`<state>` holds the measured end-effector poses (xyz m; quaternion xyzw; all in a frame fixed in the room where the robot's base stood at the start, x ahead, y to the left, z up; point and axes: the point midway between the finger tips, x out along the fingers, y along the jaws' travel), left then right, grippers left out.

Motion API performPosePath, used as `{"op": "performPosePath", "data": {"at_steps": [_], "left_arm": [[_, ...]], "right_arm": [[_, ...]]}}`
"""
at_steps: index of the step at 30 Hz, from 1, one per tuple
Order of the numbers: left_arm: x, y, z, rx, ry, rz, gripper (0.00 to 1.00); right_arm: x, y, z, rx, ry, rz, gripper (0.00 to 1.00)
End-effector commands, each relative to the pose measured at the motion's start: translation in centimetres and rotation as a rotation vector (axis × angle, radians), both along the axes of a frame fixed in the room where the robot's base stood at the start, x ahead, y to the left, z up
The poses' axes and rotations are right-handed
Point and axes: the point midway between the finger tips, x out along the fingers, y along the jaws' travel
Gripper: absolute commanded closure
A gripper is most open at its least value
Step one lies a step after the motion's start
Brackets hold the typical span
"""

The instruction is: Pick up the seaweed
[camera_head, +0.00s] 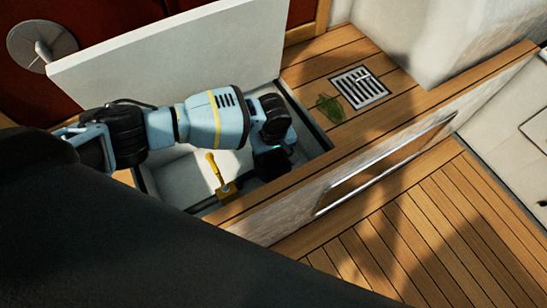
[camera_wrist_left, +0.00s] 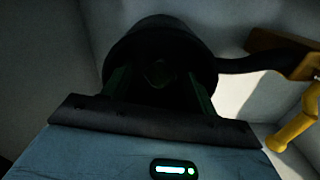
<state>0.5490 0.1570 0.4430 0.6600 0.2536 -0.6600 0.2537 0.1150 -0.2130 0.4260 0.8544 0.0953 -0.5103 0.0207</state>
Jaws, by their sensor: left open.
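A small green clump of seaweed (camera_head: 330,108) lies on the wooden deck beside the metal drain grate, in the head view. My left gripper (camera_head: 273,162) is down inside the open locker, below and left of that clump and apart from it. In the left wrist view my open left gripper (camera_wrist_left: 158,92) has its two fingers over a dark round-mouthed part (camera_wrist_left: 160,30). A faint greenish patch (camera_wrist_left: 158,74) shows between the fingers; it is too dark to tell what it is. My right gripper is not in view.
The locker's white lid (camera_head: 170,50) stands raised behind my arm. A yellow-handled valve (camera_head: 218,172) is inside the locker, left of my gripper; its handle also shows in the wrist view (camera_wrist_left: 295,125). The drain grate (camera_head: 360,87) lies on the deck.

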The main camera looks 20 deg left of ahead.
Motion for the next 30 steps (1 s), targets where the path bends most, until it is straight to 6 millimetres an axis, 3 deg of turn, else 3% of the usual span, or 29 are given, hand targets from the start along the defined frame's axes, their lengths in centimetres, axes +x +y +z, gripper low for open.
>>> {"op": "performPosePath", "data": {"at_steps": [5,16,24,30], "left_arm": [[0.0,0.0,0.1,-0.001,-0.001,0.000,0.42],[0.0,0.0,0.1,0.000,0.000,0.000,0.89],[0.0,0.0,0.3,0.000,0.000,0.000,0.90],[0.0,0.0,3.1,-0.001,-0.002,0.001,0.90]], "right_arm": [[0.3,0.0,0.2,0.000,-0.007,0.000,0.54],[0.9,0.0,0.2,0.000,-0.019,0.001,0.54],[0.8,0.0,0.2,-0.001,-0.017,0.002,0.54],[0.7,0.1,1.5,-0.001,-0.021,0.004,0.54]]}}
